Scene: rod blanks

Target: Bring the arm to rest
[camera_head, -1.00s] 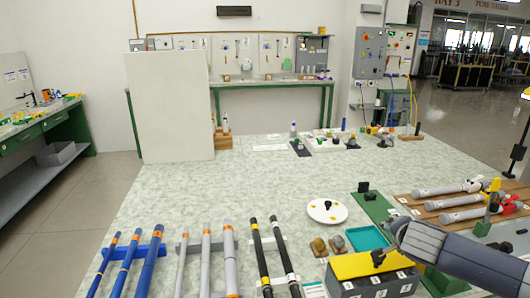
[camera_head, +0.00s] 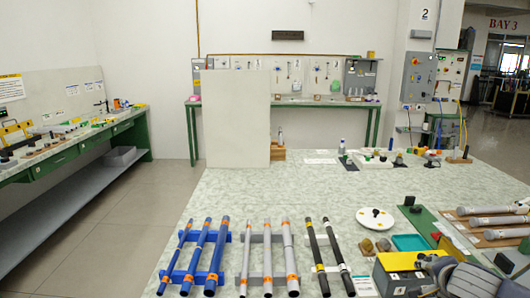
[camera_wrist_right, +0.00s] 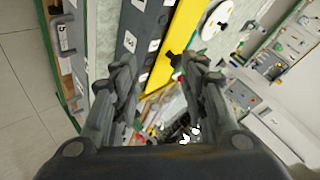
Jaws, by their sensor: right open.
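My right gripper (camera_head: 426,264) is at the lower right of the head view, beside the yellow-topped dark box (camera_head: 404,262), and partly cut off by the frame edge with its arm. In the right wrist view its two dark fingers (camera_wrist_right: 160,68) are spread apart with nothing between them. The yellow strip of the box (camera_wrist_right: 190,35) shows beyond the fingers. My left gripper is in neither view.
Blue rods (camera_head: 201,250), grey rods (camera_head: 267,258) and black rods (camera_head: 318,258) lie on racks at the table's front. A white plate (camera_head: 375,219) and teal tray (camera_head: 411,243) lie behind the box. A pale panel (camera_head: 238,120) stands at the back left. The mid-table (camera_head: 300,190) is clear.

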